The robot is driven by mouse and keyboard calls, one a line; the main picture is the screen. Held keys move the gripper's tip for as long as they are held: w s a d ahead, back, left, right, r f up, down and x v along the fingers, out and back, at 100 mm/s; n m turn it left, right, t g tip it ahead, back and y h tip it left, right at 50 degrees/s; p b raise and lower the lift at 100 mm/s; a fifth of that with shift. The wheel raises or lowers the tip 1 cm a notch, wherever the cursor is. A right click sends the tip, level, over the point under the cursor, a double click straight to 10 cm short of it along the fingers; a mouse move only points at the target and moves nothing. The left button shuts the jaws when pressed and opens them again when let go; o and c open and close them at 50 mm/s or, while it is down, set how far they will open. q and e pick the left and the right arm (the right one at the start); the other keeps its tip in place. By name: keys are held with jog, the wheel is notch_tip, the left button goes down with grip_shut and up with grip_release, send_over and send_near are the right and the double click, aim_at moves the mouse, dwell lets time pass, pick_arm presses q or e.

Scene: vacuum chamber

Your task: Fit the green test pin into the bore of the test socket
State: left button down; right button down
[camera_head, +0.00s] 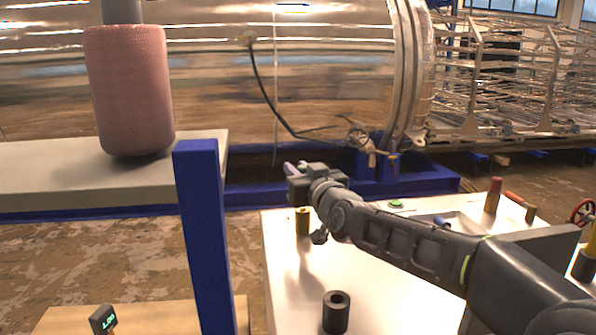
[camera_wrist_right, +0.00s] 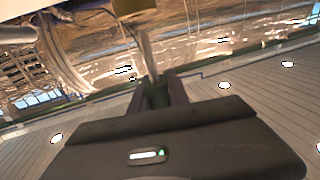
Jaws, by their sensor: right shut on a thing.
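My right gripper (camera_head: 296,170) is above the far left part of the white table, with its arm coming in from the right. In the right wrist view its fingers (camera_wrist_right: 157,92) are shut on the green test pin (camera_wrist_right: 157,97), of which a dark green part shows between them. A pale thin shaft (camera_wrist_right: 148,55) rises beyond the fingertips in that view. A black cylinder with an open bore (camera_head: 336,314), which looks like the test socket, stands upright at the table's near left, well apart from the gripper. My left gripper is not in view.
A brass cylinder (camera_head: 303,222) stands on the white table (camera_head: 285,290) below the gripper. A red-topped cylinder (camera_head: 493,196) and a green button (camera_head: 396,203) are farther right. A blue post (camera_head: 203,240) rises left of the table. The tabletop around the black cylinder is clear.

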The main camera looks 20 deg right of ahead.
jog(key=shift+f, duration=0.1)
jog(key=shift+f+b, duration=2)
jog(key=shift+b, duration=0.1)
dwell(0.7)
jog(key=shift+f, duration=0.25)
dwell(0.5)
jog(key=shift+a+f+b, duration=0.1)
jog(key=shift+f+b, duration=0.15)
jog(key=shift+b, duration=0.2)
dwell(0.5)
jog(key=shift+r, duration=0.2)
jog(key=shift+r+p, duration=1.8)
jog(key=shift+r, duration=0.25)
jog(key=shift+f+b, duration=0.1)
jog(key=shift+b, duration=0.3)
dwell(0.4)
